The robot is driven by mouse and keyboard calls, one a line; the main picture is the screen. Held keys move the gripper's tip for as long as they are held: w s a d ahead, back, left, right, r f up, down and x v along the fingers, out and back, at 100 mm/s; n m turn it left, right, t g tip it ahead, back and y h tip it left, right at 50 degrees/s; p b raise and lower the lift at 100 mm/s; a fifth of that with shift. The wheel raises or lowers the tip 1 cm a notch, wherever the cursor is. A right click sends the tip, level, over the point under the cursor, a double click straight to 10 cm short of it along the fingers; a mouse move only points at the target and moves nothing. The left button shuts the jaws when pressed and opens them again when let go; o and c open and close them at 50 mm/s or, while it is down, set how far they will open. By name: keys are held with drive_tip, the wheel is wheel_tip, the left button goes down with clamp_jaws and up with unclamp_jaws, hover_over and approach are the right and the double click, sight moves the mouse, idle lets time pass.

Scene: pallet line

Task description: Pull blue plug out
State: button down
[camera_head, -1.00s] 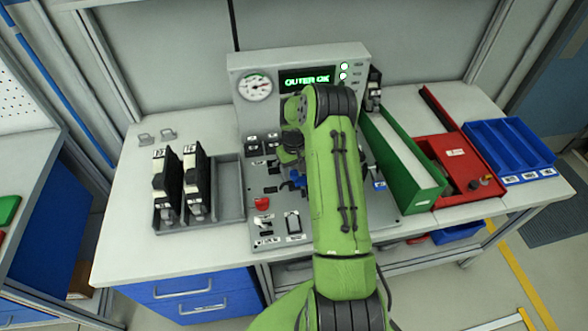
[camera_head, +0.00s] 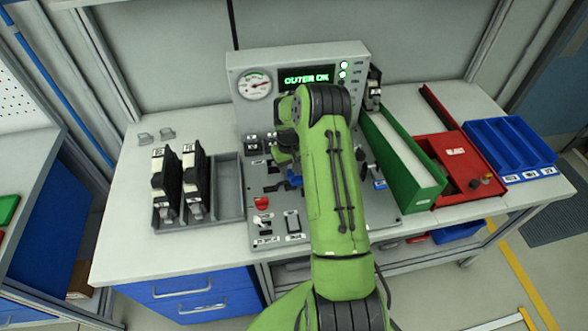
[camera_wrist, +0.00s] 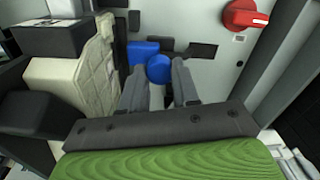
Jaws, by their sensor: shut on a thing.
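The blue plug (camera_wrist: 159,69) is between the fingertips of my gripper (camera_wrist: 162,80) in the wrist view, with the fingers shut on it. A second blue part (camera_wrist: 143,51) shows right beside it on the grey panel; I cannot tell whether the plug is seated or clear of its socket. In the head view a little of the blue (camera_head: 294,178) shows left of my green arm, which hides most of the gripper. The panel (camera_head: 258,237) stands on the table below a display box (camera_head: 240,63) reading "OUTER OK".
A red knob (camera_wrist: 244,15) is on the panel, right of my gripper. Black-and-white modules (camera_head: 166,180) stand in a grey tray at left. A green bin (camera_head: 412,185), a red bin (camera_head: 480,182) and a blue bin (camera_head: 520,150) stand at right. A cream-and-black block (camera_wrist: 85,75) is close left of my fingers.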

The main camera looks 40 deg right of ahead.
sight(284, 184)
drive_tip(key=shift+w+a, duration=0.4)
drive_tip(key=shift+a, duration=0.45)
drive_tip(key=c, duration=0.8)
unclamp_jaws()
drive_tip(key=shift+a, duration=0.1)
drive_tip(key=shift+r, duration=0.15)
wheel_tip(284, 184, up, 16)
drive_tip(key=shift+f, duration=0.25)
